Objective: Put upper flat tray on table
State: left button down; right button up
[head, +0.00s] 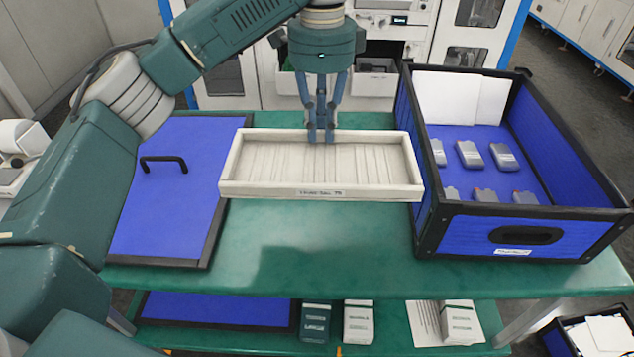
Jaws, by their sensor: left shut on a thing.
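A white flat tray (245,187) with a ribbed inside and a label on its front wall shows at the middle of the head view. My left gripper (321,138) points straight down and is shut on the tray's far wall. The tray looks empty and level. It is over the green table (320,250); I cannot tell whether it touches the top or hangs just above it. Its right end is close beside the blue crate. My right gripper is not in view.
A blue crate (465,232) with black edges holds several grey devices and white sheets at the right. A blue lid (160,220) with a black handle lies at the left. Boxes (358,322) stand on the lower shelf. The table's front middle is clear.

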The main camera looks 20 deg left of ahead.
pick_arm(q)
notch_tip(320, 180, down, 16)
jog(key=shift+r+p, duration=0.25)
jog(key=shift+p, duration=0.75)
notch_tip(320, 180, down, 3)
jog(key=shift+s+f+p, duration=0.1)
jog(key=shift+f+p, duration=0.05)
jog(key=shift+p, duration=0.2)
jog(key=shift+f, duration=0.5)
jog(key=c, duration=1.7)
grip_release()
jog(key=shift+f, duration=0.1)
notch_tip(320, 180, up, 12)
jog(key=b, duration=0.2)
jog(key=shift+b, duration=0.3)
